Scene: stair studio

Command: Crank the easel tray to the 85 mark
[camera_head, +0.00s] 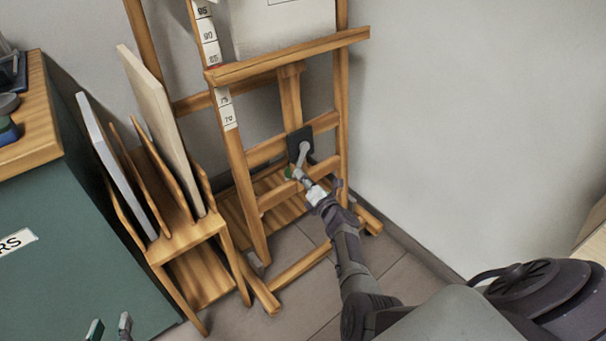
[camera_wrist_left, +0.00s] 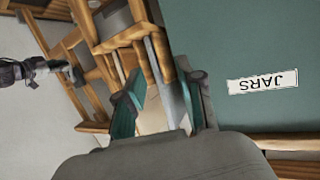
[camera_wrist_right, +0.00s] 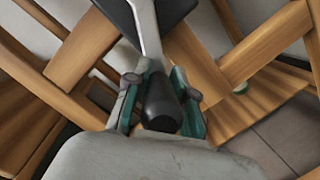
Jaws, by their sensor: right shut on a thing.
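The wooden easel (camera_head: 343,100) stands against the wall. Its tray (camera_head: 290,57) crosses the uprights and holds a pale canvas (camera_head: 280,28). A white scale strip (camera_head: 209,35) runs down the left upright; the 85 label sits just above the tray's left end, with 75 and 70 below. A bit of red shows by the tray end under 85. The crank has a black plate (camera_head: 300,141) and grey arm (camera_wrist_right: 147,25). My right gripper (camera_head: 308,187) is shut on its black handle (camera_wrist_right: 161,100). My left gripper (camera_head: 110,327) is open and empty, low at left.
A wooden rack (camera_head: 180,238) with upright boards stands left of the easel. A green cabinet (camera_head: 60,220) labelled JARS (camera_wrist_left: 262,82) with a wooden top is further left. Easel feet (camera_head: 300,267) reach over the tiled floor. The wall on the right is bare.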

